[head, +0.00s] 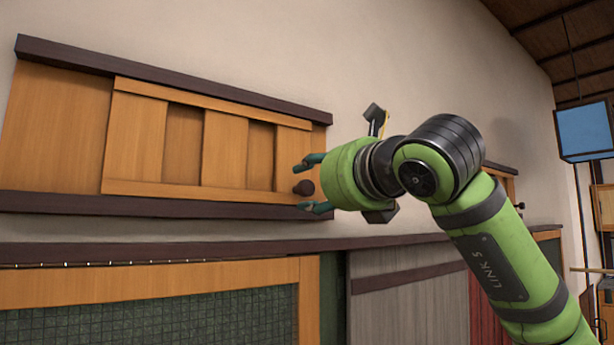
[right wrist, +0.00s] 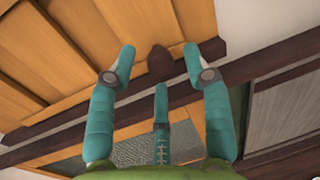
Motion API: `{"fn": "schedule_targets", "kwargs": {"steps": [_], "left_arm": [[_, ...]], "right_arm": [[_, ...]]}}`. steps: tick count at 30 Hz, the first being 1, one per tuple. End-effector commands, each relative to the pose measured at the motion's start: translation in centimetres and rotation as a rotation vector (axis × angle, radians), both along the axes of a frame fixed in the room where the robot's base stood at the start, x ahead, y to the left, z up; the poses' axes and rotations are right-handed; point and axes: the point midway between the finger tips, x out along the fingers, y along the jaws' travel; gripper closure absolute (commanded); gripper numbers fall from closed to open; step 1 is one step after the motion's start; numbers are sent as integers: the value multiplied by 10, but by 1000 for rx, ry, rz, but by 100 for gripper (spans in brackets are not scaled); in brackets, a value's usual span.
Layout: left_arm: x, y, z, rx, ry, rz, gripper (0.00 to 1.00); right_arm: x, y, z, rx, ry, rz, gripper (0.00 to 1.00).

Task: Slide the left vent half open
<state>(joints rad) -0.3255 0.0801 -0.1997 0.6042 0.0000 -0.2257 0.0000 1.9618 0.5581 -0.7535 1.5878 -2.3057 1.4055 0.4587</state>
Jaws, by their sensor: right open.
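The left vent (head: 225,147) is a wooden slatted panel set between two dark rails on the wall. A dark round knob (head: 304,188) stands at its right end. My right gripper (head: 314,183) is open at this end, with its teal fingers above and below the knob. In the right wrist view the knob (right wrist: 159,60) sits between the spread fingertips of the gripper (right wrist: 158,65). I cannot tell whether any finger touches it. My left gripper is not in view.
A dark upper rail (head: 180,80) and lower rail (head: 150,205) border the vent. A dark ledge (head: 200,250) runs below. Another vent (head: 500,180) shows partly behind my arm. A blue-sided hanging box (head: 585,131) is at the far right.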

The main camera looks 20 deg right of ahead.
Motion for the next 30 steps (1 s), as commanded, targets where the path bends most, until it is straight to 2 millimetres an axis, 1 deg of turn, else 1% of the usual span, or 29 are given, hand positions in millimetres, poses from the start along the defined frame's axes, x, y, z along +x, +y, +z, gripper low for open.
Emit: {"fn": "schedule_targets", "kwargs": {"steps": [1, 3, 5, 9, 10, 12, 14, 15, 17, 18, 19, 25, 30], "left_arm": [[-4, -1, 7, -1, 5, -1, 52], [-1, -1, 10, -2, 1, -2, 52], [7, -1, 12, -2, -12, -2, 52], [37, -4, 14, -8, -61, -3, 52], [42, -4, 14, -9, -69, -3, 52], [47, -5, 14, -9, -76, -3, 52], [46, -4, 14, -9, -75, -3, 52], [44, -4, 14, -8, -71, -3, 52], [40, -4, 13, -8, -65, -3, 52], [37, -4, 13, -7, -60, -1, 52], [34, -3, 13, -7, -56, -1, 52], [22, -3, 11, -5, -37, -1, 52], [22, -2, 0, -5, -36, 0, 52]], "right_arm": [[7, 2, 2, 0, 5, 0, 50], [14, 3, 2, 0, 3, 1, 50], [18, 4, 1, -1, 3, 1, 50], [21, 5, 0, 0, 0, 2, 50], [21, 5, 0, -1, 0, 2, 50], [21, 5, -1, -1, 0, 2, 50], [21, 5, -1, 0, 0, 2, 50], [21, 5, -1, 0, 0, 2, 58], [21, 5, -1, 0, 0, 2, 82], [21, 5, -1, 0, 0, 2, 98], [21, 5, -1, 0, 1, 2, 100], [21, 7, -2, -1, 2, 3, 100], [13, 28, -4, -3, 2, 6, 100]]}}
